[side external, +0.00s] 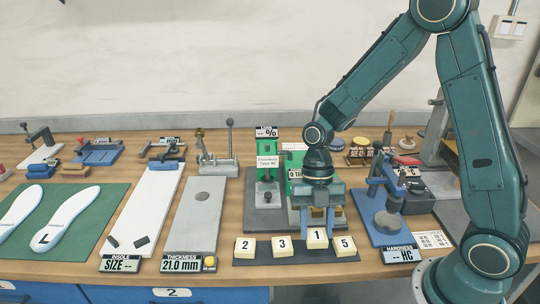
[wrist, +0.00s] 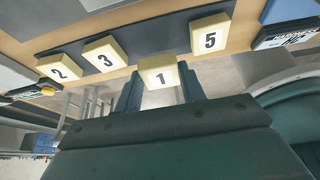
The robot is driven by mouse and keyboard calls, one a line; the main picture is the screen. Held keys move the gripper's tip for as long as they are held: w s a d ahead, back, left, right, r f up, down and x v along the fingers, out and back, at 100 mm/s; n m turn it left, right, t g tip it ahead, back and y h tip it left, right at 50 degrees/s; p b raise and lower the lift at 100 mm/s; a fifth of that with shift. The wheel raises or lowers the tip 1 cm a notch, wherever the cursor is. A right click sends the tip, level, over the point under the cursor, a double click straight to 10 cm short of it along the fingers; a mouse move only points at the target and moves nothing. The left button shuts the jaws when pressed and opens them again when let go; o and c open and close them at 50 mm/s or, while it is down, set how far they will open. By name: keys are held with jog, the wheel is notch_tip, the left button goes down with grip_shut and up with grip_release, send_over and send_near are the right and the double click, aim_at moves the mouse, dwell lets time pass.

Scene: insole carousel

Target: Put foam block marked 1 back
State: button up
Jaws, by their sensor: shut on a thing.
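The cream foam block marked 1 (side external: 317,238) is between the fingers of my gripper (side external: 317,222), which is shut on it. The block is upright, its number facing out, and sits slightly higher than its neighbours. The wrist view also shows the block (wrist: 158,73) between the fingertips, by the near edge of the dark tray. The dark tray (side external: 263,256) holds the blocks marked 2 (side external: 245,248), 3 (side external: 282,246) and 5 (side external: 344,245). Block 1 is over the gap between 3 and 5; I cannot tell whether it touches the tray.
A blue hardness tester (side external: 385,225) stands right of the tray. A grey thickness plate (side external: 192,215) with a yellow knob (side external: 209,262) lies to the left. Green press fixtures (side external: 268,160) stand behind. The table's front edge runs close below the tray.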

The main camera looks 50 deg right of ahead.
aim_at(315, 237)
jog(key=shift+f, duration=0.15)
jog(key=shift+f, duration=1.75)
jog(key=shift+f, duration=0.1)
jog(key=o, duration=1)
jog(key=v, duration=1.2)
